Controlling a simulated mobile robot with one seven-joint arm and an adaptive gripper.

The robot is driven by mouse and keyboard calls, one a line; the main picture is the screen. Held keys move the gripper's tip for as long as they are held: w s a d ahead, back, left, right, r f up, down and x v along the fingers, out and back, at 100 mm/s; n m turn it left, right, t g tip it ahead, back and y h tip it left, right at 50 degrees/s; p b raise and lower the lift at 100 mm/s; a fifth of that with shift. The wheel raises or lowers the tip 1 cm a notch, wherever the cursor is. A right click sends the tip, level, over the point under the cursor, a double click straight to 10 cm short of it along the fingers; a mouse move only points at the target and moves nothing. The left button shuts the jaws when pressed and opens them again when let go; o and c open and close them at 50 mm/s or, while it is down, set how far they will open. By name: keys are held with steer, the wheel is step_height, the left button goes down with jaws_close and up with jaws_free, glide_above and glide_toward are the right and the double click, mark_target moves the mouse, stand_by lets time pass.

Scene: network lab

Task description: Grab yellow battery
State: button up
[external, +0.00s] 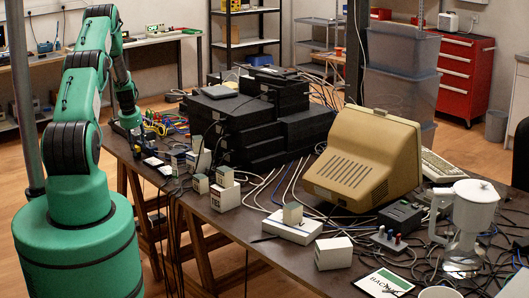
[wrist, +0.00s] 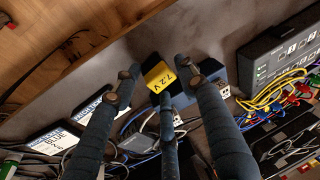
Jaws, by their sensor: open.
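The yellow battery (wrist: 158,74), marked "7.2 V", shows in the middle of the wrist view, near the table edge. My gripper (wrist: 161,70) is open. One dark finger shows to the left of the battery, one to its right, and one below it in the picture. The battery appears between the fingertips, not clamped; whether any finger touches it I cannot tell. In the external view my green arm reaches over the far left end of the table, with its end (external: 129,118) low there. I cannot make out the battery in that view.
A dark power box (wrist: 282,55) and yellow, red and green cables (wrist: 262,100) lie right of the battery. White-labelled boxes (wrist: 78,117) lie to its left. A stack of black devices (external: 250,120) and a beige monitor (external: 362,158) crowd the table (external: 225,222).

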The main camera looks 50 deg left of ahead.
steer(key=shift+w+a+f, duration=0.1)
steer(key=shift+f, duration=0.6)
jaws_close()
